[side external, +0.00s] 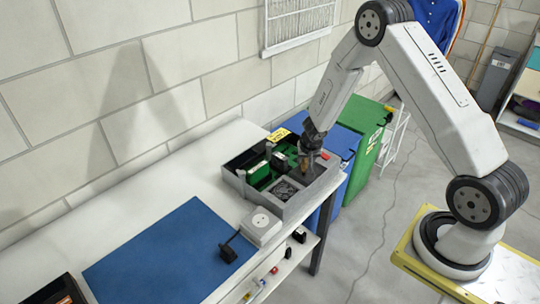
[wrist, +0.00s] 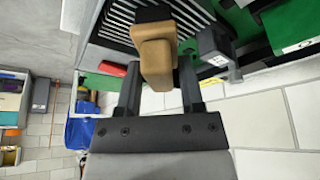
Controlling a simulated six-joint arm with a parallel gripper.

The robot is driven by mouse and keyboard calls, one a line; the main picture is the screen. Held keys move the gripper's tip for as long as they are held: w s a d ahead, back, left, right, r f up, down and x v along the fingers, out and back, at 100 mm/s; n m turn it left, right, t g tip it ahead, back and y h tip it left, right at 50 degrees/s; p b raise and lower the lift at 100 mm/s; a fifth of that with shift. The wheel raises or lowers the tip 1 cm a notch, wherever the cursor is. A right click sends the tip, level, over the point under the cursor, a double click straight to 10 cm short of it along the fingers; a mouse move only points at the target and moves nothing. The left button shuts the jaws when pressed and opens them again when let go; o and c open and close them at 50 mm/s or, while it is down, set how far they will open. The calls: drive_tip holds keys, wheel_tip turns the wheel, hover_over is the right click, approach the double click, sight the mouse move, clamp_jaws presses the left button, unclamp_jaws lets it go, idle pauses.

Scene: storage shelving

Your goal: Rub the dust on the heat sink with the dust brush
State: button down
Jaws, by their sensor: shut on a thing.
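My gripper (side external: 307,152) is over the right part of an open grey case and is shut on the dust brush (side external: 304,163). In the wrist view the brush's tan wooden handle (wrist: 155,50) is between the two dark fingers (wrist: 158,90). The heat sink (wrist: 115,28) shows there as a row of grey fins beside and behind the brush. I cannot tell whether the brush touches the fins. No dust can be made out on it.
The grey case (side external: 318,192) has upright walls and holds green boards and a fan (side external: 284,190). A white box (side external: 261,226) with a black plug (side external: 229,250) and a blue mat (side external: 165,255) are on the white bench. Blue and green bins (side external: 368,140) stand behind the bench's right end.

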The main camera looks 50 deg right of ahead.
drive_tip(key=shift+d, duration=1.65)
drive_tip(key=shift+s, duration=0.5)
drive_tip(key=shift+a, duration=3.5)
drive_tip(key=shift+d, duration=3.5)
wheel_tip(320, 180, up, 8)
drive_tip(key=shift+a+r, duration=0.1)
drive_tip(key=shift+a, duration=0.05)
